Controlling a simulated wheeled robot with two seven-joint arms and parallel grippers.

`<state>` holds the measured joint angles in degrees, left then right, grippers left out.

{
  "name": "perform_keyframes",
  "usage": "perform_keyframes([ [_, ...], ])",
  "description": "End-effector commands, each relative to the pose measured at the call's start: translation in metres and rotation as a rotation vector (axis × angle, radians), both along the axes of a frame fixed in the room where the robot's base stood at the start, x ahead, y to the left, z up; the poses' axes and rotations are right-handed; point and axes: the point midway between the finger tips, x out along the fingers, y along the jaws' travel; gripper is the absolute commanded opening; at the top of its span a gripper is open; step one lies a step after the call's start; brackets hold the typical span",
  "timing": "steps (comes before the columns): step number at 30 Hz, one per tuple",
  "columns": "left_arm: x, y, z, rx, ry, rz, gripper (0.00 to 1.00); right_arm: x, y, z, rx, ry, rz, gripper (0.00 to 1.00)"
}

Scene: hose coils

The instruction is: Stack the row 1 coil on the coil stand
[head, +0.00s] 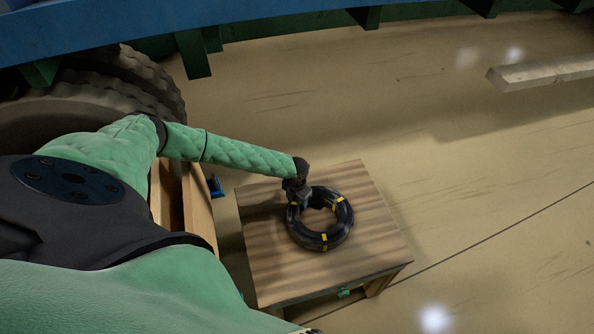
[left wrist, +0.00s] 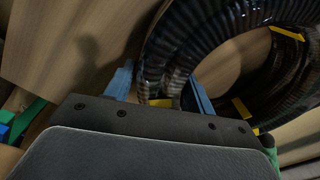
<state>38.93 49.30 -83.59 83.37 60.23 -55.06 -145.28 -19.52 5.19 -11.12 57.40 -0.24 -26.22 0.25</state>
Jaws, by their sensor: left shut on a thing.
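A black hose coil (head: 322,240) with yellow bands is over a low wooden stand (head: 275,265). I cannot tell for sure whether it rests on the top or hangs just above it. My left gripper (head: 303,202) reaches in from the left and is shut on the coil's upper left side. In the left wrist view the coil (left wrist: 185,40) passes between the two blue fingers of the left gripper (left wrist: 160,92). The wooden top (left wrist: 80,45) shows behind it. My right gripper is not in view.
A large tyre (head: 110,80) and wooden boards (head: 197,205) stand left of the stand. A blue and green frame (head: 300,22) crosses the top. A pale beam (head: 540,72) lies at the upper right. The floor right of the stand is clear.

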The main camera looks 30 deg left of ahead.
Motion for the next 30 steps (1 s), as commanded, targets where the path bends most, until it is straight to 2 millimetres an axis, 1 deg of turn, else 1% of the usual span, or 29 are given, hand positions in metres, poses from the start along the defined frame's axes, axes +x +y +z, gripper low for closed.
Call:
perform_keyframes([
  [9, 0.0013, -0.0007, 0.0008, -0.002, -0.002, 0.000, 0.00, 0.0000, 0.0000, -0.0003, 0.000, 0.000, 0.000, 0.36],
  [10, 0.0013, -0.0007, 0.0008, -0.002, -0.002, 0.000, 0.60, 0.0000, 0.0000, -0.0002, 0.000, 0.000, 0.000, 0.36],
  [13, 0.0011, -0.0005, 0.0005, -0.001, -0.002, 0.000, 0.80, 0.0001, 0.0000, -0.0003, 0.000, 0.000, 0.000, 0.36],
  [30, -0.0003, 0.0001, -0.0010, 0.000, 0.000, 0.000, 0.80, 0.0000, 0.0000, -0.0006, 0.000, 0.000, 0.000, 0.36],
])
